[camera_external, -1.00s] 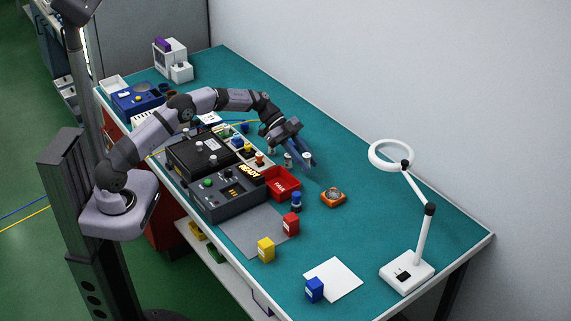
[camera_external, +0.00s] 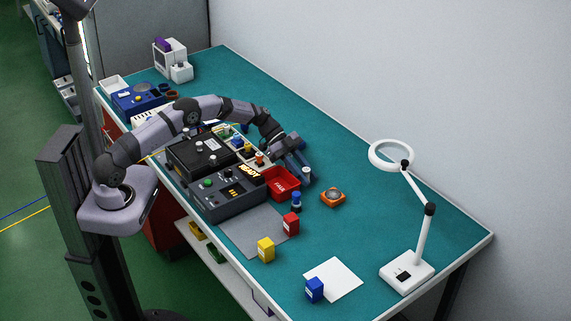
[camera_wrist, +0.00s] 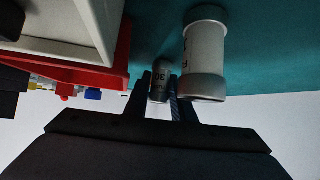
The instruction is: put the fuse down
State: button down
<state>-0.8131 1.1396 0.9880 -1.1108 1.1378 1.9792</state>
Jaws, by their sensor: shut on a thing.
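My gripper (camera_external: 303,172) is low over the teal bench, just beside the red bin (camera_external: 283,184). In the wrist view my gripper (camera_wrist: 161,88) is shut on a small dark grey cylinder, the fuse (camera_wrist: 160,79), with "30" on its side. A larger pale grey cylinder (camera_wrist: 206,52) with thick end caps is close to the right of the fuse, and the red bin (camera_wrist: 104,76) is on the left. In the external view the fuse cannot be made out between the fingers. Whether the fuse touches the bench is unclear.
A dark console (camera_external: 228,194) with a lit READY sign adjoins the bin. A blue cylinder (camera_external: 296,201) and an orange round-topped device (camera_external: 333,197) stand nearby. Red (camera_external: 291,223) and yellow (camera_external: 266,250) blocks are in front. The bench right of the orange device is clear.

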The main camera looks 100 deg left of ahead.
jog(key=shift+f, duration=0.15)
jog(key=c, duration=1.8)
grip_release()
jog(key=shift+r, duration=0.25)
jog(key=b+v, duration=0.3)
jog(key=v, duration=0.9)
jog(key=shift+w+f, duration=0.1)
